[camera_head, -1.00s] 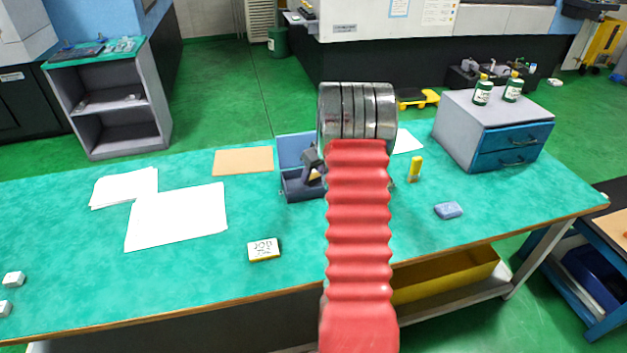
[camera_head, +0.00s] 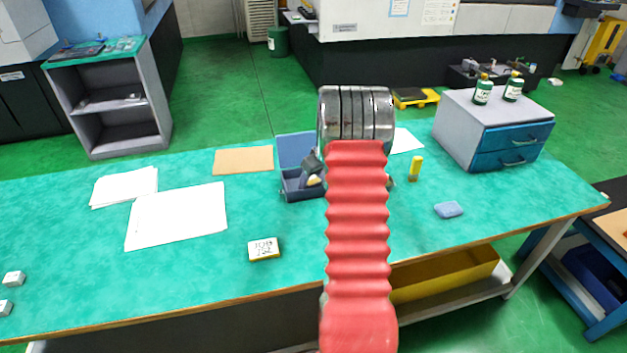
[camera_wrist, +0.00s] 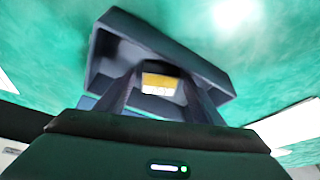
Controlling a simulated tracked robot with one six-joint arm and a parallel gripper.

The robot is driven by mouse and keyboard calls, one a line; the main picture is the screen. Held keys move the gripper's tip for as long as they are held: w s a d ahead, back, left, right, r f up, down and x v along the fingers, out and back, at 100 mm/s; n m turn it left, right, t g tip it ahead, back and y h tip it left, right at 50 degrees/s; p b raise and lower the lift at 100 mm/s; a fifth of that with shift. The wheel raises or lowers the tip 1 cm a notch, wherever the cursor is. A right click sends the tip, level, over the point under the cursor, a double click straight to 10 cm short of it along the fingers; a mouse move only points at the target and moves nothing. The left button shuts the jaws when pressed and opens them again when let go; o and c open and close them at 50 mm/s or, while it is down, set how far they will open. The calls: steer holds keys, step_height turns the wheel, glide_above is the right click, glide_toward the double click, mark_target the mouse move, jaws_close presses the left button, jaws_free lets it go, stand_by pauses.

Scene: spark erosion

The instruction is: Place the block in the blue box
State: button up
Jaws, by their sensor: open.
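The blue box (camera_head: 296,149), its lid raised, stands on the green table, partly hidden behind my arm in the head view. In the wrist view the box (camera_wrist: 175,48) fills the middle, seen from above. A yellow and white block (camera_wrist: 158,84) shows over the inside of the box, between my two fingers. In the head view, a yellow bit of it (camera_head: 314,181) shows at the box opening. My gripper (camera_wrist: 160,80) is open, its fingers over the box; in the head view the gripper (camera_head: 311,163) is mostly hidden. Whether the block rests on the box floor I cannot tell.
Another block with writing (camera_head: 264,249) lies near the table's front. A blue sponge-like piece (camera_head: 448,209) and a yellow item (camera_head: 415,168) lie right of my arm. White papers (camera_head: 177,215) and a brown sheet (camera_head: 243,160) lie left. A drawer unit (camera_head: 490,135) stands at right.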

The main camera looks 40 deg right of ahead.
steer(key=shift+r, duration=0.1)
steer(key=v, duration=1.2)
stand_by(0.5)
